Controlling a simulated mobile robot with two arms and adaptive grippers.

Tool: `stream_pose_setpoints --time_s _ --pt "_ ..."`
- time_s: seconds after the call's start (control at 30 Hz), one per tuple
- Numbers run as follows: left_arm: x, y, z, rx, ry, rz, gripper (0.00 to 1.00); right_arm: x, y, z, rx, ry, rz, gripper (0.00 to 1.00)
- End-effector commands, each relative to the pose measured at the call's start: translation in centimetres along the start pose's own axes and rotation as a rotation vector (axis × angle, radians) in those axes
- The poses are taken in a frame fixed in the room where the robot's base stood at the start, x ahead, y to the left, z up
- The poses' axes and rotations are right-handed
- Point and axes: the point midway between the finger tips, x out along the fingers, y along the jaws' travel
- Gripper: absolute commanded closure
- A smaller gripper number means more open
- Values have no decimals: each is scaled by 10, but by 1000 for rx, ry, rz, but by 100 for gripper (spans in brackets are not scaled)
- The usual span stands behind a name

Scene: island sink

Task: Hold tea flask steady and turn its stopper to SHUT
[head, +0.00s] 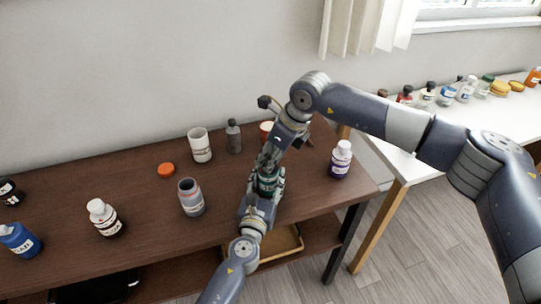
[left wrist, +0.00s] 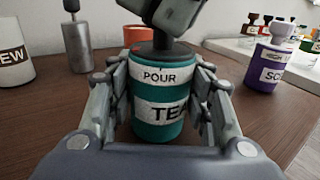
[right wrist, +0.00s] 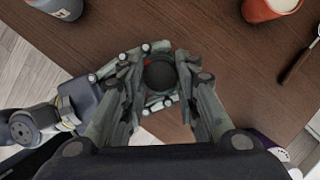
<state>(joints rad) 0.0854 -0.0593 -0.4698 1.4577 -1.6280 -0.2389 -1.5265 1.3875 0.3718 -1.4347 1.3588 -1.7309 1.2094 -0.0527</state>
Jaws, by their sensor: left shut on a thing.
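The teal tea flask (left wrist: 150,130) stands upright on the brown table, with a white TEA label and a POUR band facing the left wrist view. My left gripper (head: 266,180) is shut around its body, one finger on each side. The dark round stopper (right wrist: 160,75) shows from above in the right wrist view, with a small red mark near its edge. My right gripper (right wrist: 160,72) is above the flask, its fingers on either side of the stopper. Whether they press on it I cannot tell. In the head view the grippers hide most of the flask.
A purple bottle (head: 341,160) stands right of the flask. Left are a grey jar (head: 191,198), a white cup (head: 200,145), a grey bottle (head: 234,137) and an orange lid (head: 166,170). An orange cup (right wrist: 268,8) stands close by. A white table (head: 400,165) is at right.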

Motion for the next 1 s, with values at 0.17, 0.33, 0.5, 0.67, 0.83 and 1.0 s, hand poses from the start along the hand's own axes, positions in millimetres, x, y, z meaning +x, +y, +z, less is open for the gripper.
stream_pose_setpoints --time_s 0.17,0.33,0.5,0.67,0.83,1.0 --pt "0 0 0 1 0 0 80 0 0 0 -1 0 0 95" --pt "0 0 0 1 0 0 80 0 -1 0 -20 1 7 95" --pt "0 0 0 1 0 0 80 0 -1 0 -82 0 33 95" --pt "0 0 0 1 0 0 80 1 -2 0 -185 2 77 95" --pt "0 0 0 1 0 -1 80 1 -3 1 -325 1 135 95" --pt "0 0 0 1 0 -1 80 1 -4 2 -475 2 197 95"
